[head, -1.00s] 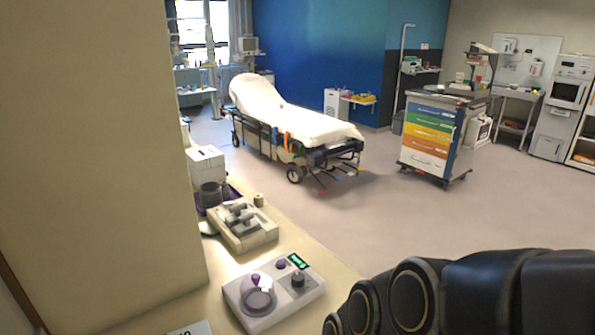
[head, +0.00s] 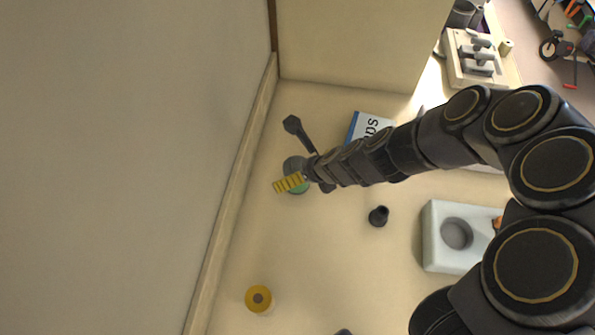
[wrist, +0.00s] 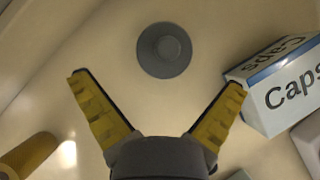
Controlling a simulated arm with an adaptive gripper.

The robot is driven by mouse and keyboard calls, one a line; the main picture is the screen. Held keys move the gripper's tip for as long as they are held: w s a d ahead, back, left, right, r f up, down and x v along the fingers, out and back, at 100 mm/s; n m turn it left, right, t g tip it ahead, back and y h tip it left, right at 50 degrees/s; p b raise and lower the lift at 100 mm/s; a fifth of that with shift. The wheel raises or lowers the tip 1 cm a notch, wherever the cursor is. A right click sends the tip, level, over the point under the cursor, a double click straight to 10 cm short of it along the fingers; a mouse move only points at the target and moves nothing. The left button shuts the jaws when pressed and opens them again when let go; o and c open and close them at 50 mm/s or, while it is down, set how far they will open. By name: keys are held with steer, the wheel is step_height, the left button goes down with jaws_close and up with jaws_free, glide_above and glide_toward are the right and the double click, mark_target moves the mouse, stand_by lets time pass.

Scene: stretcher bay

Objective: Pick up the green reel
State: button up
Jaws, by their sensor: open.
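The green reel (head: 301,188) stands on the counter near the wall and is partly hidden by my lower finger in the head view. In the wrist view a round, dull grey-looking piece with a raised centre, which appears to be this reel (wrist: 164,52), lies ahead between my spread fingers. My gripper (head: 285,155) is open and empty, with yellow-padded fingers, and it also shows in the wrist view (wrist: 158,82). The reel looks beyond the fingertips there. I cannot tell the height gap exactly.
A Caps box (head: 368,125) stands beside my gripper and lies near the right fingertip in the wrist view (wrist: 285,85). A yellow reel (head: 258,298), a small dark cone (head: 378,216) and a white holder block (head: 437,240) stand on the counter. The wall borders its left side.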

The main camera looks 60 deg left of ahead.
mark_target(297, 170)
steer(key=shift+w+x, duration=0.1)
steer(key=shift+x, duration=1.25)
steer(key=shift+w+x, duration=0.15)
steer(key=shift+x, duration=1.2)
steer(key=c, duration=1.2)
